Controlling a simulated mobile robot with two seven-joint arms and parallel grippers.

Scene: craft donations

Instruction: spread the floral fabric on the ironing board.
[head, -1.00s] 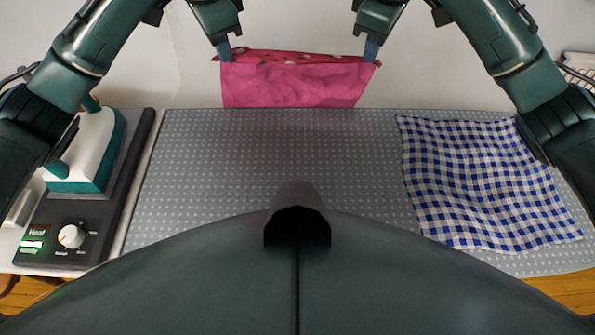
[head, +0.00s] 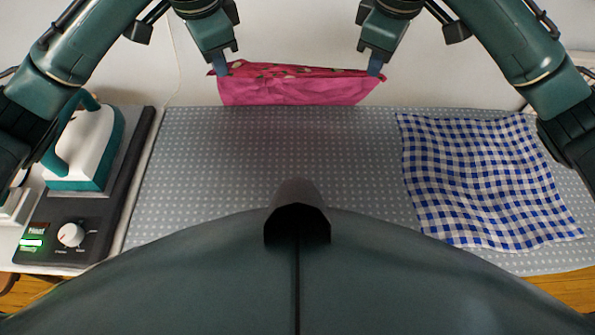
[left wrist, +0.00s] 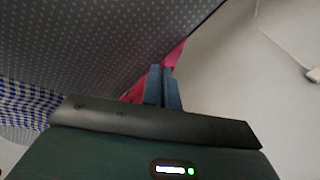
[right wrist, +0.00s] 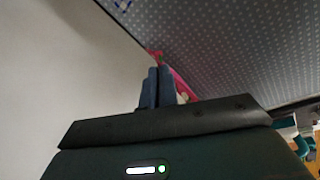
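The floral fabric (head: 298,90) is pink with a darker patterned strip along its top. It hangs between my two grippers at the far edge of the grey dotted ironing board (head: 270,150). My left gripper (head: 221,68) is shut on its upper left corner. My right gripper (head: 375,66) is shut on its upper right corner. Pink cloth shows beside the closed fingers in the left wrist view (left wrist: 174,55) and the right wrist view (right wrist: 182,87). The fabric's lower part is hidden behind the board's far edge or meets it; I cannot tell which.
A blue and white checked cloth (head: 475,180) lies on the board's right side. A white and teal iron (head: 88,145) stands on a dark station with a dial (head: 70,235) at the left. The board's middle is bare. A pale wall is behind.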

